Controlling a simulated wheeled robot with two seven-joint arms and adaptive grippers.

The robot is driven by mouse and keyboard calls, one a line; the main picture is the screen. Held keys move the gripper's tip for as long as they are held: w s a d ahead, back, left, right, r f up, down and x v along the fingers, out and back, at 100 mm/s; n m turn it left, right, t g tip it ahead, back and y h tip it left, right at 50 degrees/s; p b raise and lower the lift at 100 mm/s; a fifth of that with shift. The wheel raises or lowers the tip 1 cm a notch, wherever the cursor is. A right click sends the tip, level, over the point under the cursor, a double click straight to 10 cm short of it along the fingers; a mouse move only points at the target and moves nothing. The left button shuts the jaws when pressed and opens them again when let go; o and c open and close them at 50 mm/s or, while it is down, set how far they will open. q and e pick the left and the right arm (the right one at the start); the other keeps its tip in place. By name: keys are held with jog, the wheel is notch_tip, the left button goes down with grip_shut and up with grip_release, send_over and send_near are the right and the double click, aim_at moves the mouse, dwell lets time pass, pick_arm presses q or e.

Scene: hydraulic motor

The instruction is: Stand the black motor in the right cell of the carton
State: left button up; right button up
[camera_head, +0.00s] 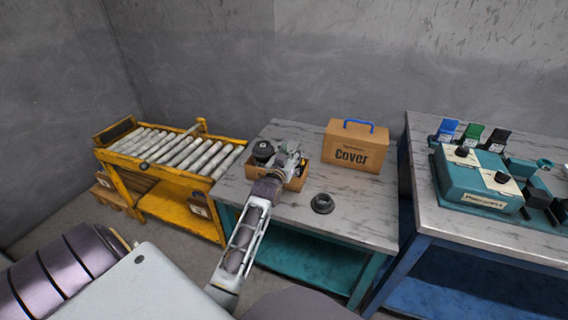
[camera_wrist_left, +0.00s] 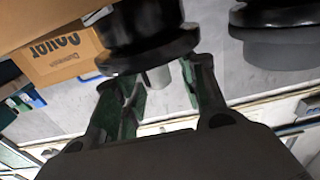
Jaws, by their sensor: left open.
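The open carton (camera_head: 297,184) stands on the grey table. A dark round part (camera_head: 263,149) stands in its left cell; a black part with a grey end also shows at the right of the left wrist view (camera_wrist_left: 280,35). My left gripper (camera_head: 292,162) is over the carton's right side and hides most of that cell. In the left wrist view, its open fingers (camera_wrist_left: 163,76) lie on either side of a grey stub at the black motor (camera_wrist_left: 148,32). The motor appears to be at the right cell, its base out of sight. My right gripper is not in view.
A brown box marked Cover (camera_head: 357,147) with a blue handle stands behind and right of the carton. A black ring (camera_head: 322,203) lies on the table (camera_head: 365,215) in front. A yellow roller conveyor (camera_head: 180,150) stands left; a blue table with teal equipment (camera_head: 480,180) stands right.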

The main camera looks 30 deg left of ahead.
pick_arm(q)
jog(key=shift+v, duration=1.15)
jog(key=shift+p+v, duration=0.3)
jog(key=shift+v, duration=1.85)
jog(key=shift+p+v, duration=0.6)
jog(key=shift+v, duration=1.95)
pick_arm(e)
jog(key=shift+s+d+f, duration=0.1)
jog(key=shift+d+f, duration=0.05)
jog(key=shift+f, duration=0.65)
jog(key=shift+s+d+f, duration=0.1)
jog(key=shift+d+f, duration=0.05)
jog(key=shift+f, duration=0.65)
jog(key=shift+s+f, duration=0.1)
pick_arm(q)
jog(key=shift+a, duration=0.1)
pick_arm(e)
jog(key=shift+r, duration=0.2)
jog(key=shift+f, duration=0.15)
